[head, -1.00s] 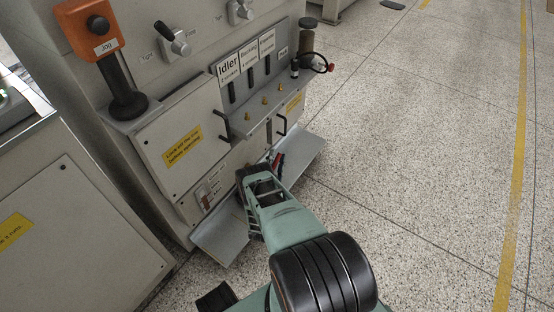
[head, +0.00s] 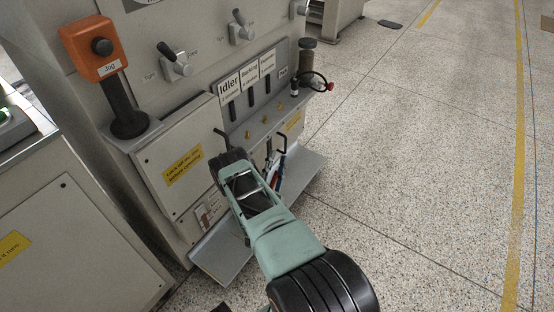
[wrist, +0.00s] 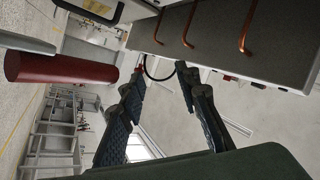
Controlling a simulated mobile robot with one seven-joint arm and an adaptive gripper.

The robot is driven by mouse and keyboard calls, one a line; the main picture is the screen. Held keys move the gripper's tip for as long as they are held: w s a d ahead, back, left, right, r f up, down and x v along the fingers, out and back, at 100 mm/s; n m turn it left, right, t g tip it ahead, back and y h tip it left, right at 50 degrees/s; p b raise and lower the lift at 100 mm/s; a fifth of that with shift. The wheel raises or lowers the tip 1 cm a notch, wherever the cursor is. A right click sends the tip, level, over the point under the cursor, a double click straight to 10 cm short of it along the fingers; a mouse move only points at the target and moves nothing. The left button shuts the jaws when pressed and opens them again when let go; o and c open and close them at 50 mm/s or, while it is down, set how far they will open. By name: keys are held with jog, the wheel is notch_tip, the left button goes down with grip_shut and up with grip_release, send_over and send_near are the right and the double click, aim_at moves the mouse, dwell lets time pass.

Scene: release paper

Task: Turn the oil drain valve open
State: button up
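My gripper (wrist: 160,88) is open in the wrist view, its two black fingers apart with nothing between them. A dark red cylinder (wrist: 60,67) lies to the left of the fingers, close to the camera and apart from them. I cannot tell for sure whether it is the drain valve's handle. In the head view my arm reaches down to the front of the machine. A small red and blue part (head: 278,168) shows beside my arm, below the lever shelf. My fingertips and any valve there are mostly hidden or too small to make out.
The grey lever shelf (head: 262,129) juts out above, with copper pipes (wrist: 243,28) under it. A grey tray (head: 222,258) sticks out low at the machine's foot. A black loop and red wheel (head: 328,86) stand at the shelf's right end. The speckled floor at right is clear.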

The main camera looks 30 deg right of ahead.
jog(key=shift+r, duration=0.6)
jog(key=shift+c, duration=0.5)
